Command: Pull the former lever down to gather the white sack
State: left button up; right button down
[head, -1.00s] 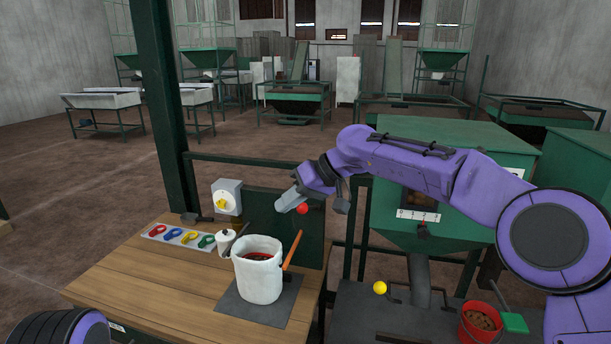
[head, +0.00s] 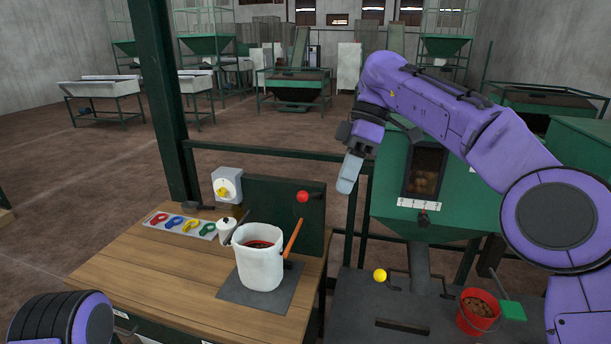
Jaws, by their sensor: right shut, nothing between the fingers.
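The white sack (head: 260,267) stands upright and open on a dark mat on the wooden table, with dark reddish contents inside its rim. An orange handle (head: 293,238) slants up beside its right side. A red ball knob (head: 302,197) shows in front of the green panel behind the sack; I cannot tell for certain which of these is the former lever. My right gripper (head: 348,174) is shut and empty, in the air up and right of the red knob, apart from it. My left arm shows at the lower left edge; its gripper is out of view.
A white box with a yellow dial (head: 227,186), a strip of coloured rings (head: 181,226) and a small white pot (head: 227,229) are on the table's far side. Right stand a green hopper (head: 460,185), a yellow ball (head: 380,275) and a red bucket (head: 478,310). A green post rises at left.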

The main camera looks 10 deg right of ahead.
aim_at(303, 196)
jog(key=i, duration=0.95)
